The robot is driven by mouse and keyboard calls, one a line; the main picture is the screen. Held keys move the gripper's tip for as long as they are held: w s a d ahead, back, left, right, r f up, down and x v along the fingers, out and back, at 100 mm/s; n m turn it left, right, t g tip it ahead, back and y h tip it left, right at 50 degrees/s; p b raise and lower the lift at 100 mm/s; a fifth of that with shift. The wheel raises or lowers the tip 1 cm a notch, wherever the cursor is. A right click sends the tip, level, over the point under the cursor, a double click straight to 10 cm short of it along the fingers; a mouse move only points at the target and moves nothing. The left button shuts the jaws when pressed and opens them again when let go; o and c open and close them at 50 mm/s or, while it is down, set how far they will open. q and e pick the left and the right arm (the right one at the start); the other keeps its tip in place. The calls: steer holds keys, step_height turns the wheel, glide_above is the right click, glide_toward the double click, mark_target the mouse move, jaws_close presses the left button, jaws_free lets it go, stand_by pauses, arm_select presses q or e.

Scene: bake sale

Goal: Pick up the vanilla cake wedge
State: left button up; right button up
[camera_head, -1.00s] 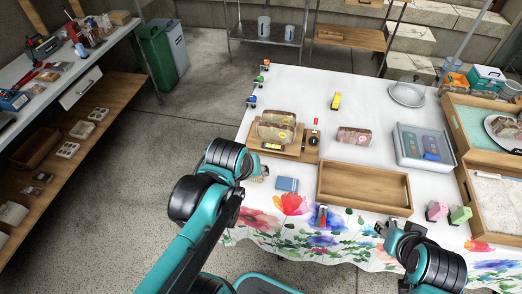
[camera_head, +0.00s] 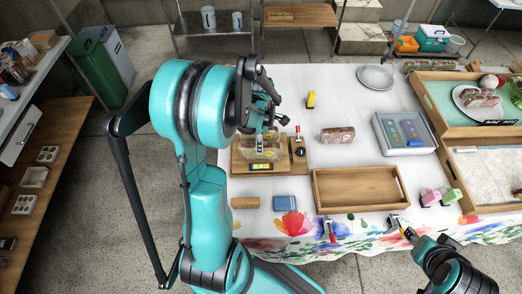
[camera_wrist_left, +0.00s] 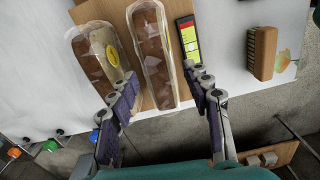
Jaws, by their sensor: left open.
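Two wrapped cake wedges lie side by side on a wooden board (camera_head: 240,167), partly hidden by my left arm in the head view. In the left wrist view one brown wedge (camera_wrist_left: 105,60) has a yellow label, and the other wedge (camera_wrist_left: 153,50) shows no label. I cannot read which is vanilla. My left gripper (camera_head: 264,122) is over the board, open and empty. In the left wrist view its fingers (camera_wrist_left: 163,88) are spread on either side of the unlabelled wedge's near end; contact is not clear. My right gripper (camera_head: 400,224) is by the table's front edge, its jaws unclear.
Another wrapped wedge (camera_head: 337,135) lies right of the board. An empty wooden tray (camera_head: 360,202), a brush (camera_head: 245,203) and a blue box (camera_head: 292,203) are in front. A grey case (camera_head: 404,148) and wooden crates (camera_head: 450,130) stand right. The cloth behind the wedges is mostly clear.

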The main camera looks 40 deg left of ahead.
arm_select(q)
step_height(320, 180, down, 5)
steer(key=b, duration=0.2)
steer(key=shift+w+f+b, duration=0.15)
steer(key=shift+f+b, duration=0.05)
steer(key=shift+b, duration=0.15)
steer(key=shift+r, duration=0.1)
steer(key=c, duration=0.5)
steer(key=shift+r, duration=0.1)
